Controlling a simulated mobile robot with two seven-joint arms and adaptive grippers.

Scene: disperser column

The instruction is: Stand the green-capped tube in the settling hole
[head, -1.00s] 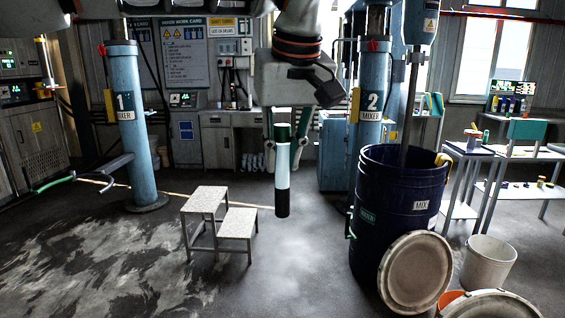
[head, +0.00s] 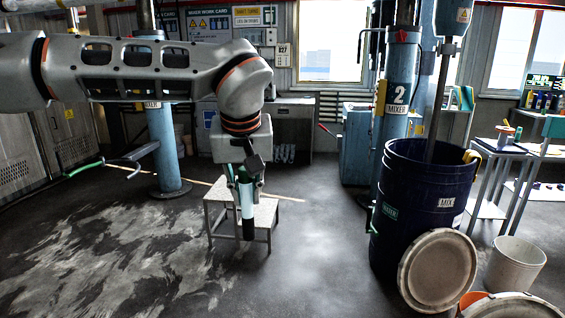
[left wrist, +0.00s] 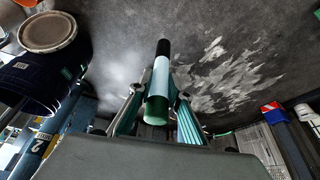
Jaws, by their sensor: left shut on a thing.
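The tube (head: 247,205) has a green top end, a pale middle and a black lower end. My left gripper (head: 245,178) is shut on it near the green end. The tube hangs nearly upright, black end down, in front of the step stool in the head view. In the left wrist view the tube (left wrist: 161,77) sits between the fingers of the left gripper (left wrist: 158,106), with its green end nearest the camera. I cannot make out a settling hole in either view. My right gripper is not in view.
A two-step stool (head: 265,214) stands behind the tube. A dark blue drum (head: 412,225) is at the right, with a round lid (head: 437,270) leaning on it and a white bucket (head: 516,263) beside. Mixer column 2 (head: 399,75) stands behind the drum. The floor between stool and drum is clear.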

